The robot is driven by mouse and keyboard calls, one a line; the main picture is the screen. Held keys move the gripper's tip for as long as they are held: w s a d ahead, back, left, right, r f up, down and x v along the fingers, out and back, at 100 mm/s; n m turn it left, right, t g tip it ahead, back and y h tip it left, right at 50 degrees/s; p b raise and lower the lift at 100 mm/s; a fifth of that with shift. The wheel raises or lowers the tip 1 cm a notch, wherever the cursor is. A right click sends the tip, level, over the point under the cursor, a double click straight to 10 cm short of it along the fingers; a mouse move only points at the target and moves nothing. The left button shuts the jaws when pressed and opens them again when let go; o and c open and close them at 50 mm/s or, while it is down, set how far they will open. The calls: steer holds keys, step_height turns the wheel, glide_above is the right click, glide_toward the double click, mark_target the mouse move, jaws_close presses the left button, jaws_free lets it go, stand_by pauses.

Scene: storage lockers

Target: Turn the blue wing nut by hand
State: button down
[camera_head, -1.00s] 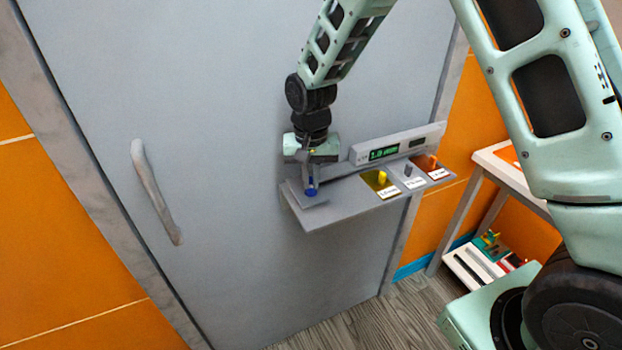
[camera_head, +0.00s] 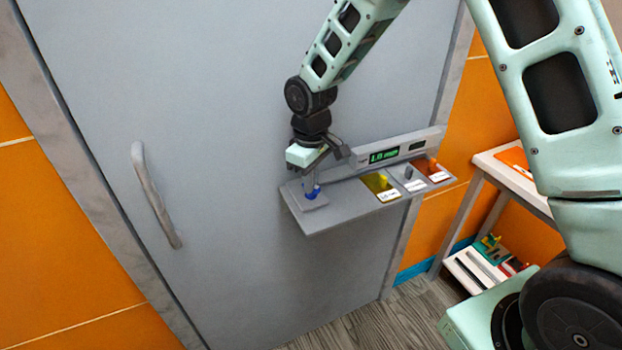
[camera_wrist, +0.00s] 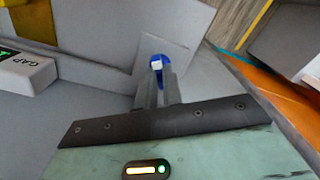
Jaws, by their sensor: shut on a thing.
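The blue wing nut (camera_head: 312,193) stands on a small grey plate at the left end of a grey shelf fixed to the locker door. My gripper (camera_head: 312,184) points down over it with its fingers shut on the nut. In the wrist view the blue wing nut (camera_wrist: 160,64) shows at the tips of the two grey fingers of my gripper (camera_wrist: 160,78), with a pale spot on its top. The fingers hide part of the nut. The shelf's green display (camera_head: 384,156) seems to read 1.8 mm.
A yellow knob (camera_head: 382,181), a grey knob (camera_head: 408,171) and an orange knob (camera_head: 432,164) stand on labelled pads along the shelf (camera_head: 345,213). A door handle (camera_head: 156,194) is at left. A white side table (camera_head: 510,178) stands at right.

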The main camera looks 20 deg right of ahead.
steer(key=n, duration=0.2)
steer(key=n+p, duration=0.1)
steer(key=n, duration=0.1)
steer(key=shift+s+f+n, duration=0.15)
steer(key=shift+n, duration=0.15)
steer(key=n+p, duration=0.1)
steer(key=n, duration=0.3)
steer(key=shift+n, duration=0.4)
steer(key=c, duration=1.5)
jaws_free()
steer(key=shift+f, duration=0.1)
steer(key=shift+r, duration=0.6)
step_height(320, 180, up, 16)
steer(key=b, duration=0.2)
steer(key=shift+r+b, duration=0.2)
steer(key=shift+b, duration=0.2)
